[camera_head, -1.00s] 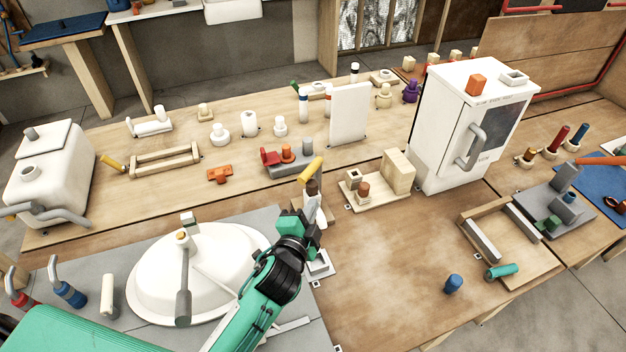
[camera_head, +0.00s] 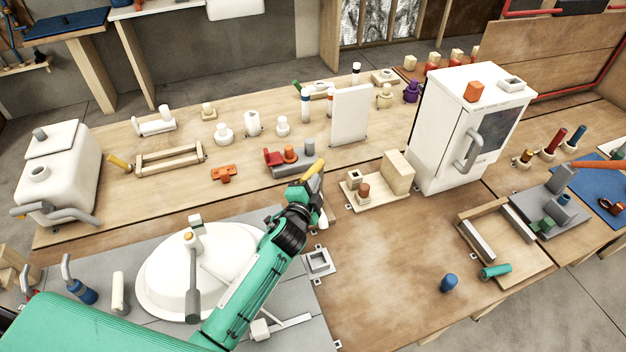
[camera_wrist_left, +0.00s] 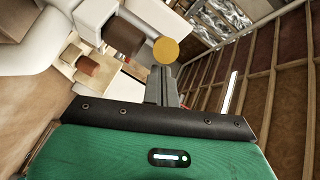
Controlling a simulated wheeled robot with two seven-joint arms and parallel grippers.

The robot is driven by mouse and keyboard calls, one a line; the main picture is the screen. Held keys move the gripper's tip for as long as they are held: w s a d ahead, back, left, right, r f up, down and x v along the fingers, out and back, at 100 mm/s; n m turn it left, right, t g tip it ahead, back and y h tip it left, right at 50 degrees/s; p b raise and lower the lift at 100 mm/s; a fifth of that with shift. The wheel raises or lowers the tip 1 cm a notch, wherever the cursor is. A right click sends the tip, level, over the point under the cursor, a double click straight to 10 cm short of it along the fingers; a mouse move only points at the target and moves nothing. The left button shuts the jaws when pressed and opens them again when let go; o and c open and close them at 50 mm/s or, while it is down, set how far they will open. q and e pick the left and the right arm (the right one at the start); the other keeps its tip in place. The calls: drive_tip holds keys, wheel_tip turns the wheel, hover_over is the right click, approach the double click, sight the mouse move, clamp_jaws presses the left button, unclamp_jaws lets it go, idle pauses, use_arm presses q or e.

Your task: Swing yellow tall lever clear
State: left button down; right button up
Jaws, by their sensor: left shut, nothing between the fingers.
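The yellow tall lever (camera_head: 314,172) stands near the middle of the bench in the head view, its yellow grip tilted up to the right. My left gripper (camera_head: 305,188) is at the lever, just below and left of the grip, and hides most of its lower part. In the left wrist view the yellow round end (camera_wrist_left: 165,50) shows just beyond the tips of the shut fingers (camera_wrist_left: 165,82). Nothing is between the fingers. I cannot tell whether they touch the lever. My right gripper is not in view.
A tray with a tan block (camera_head: 398,170) stands right of the lever. A grey holder with red and orange parts (camera_head: 288,158) is behind it. A white panel (camera_head: 351,115) and a white cabinet (camera_head: 455,140) stand farther right.

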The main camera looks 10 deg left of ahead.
use_arm(q)
drive_tip(key=shift+a, duration=0.15)
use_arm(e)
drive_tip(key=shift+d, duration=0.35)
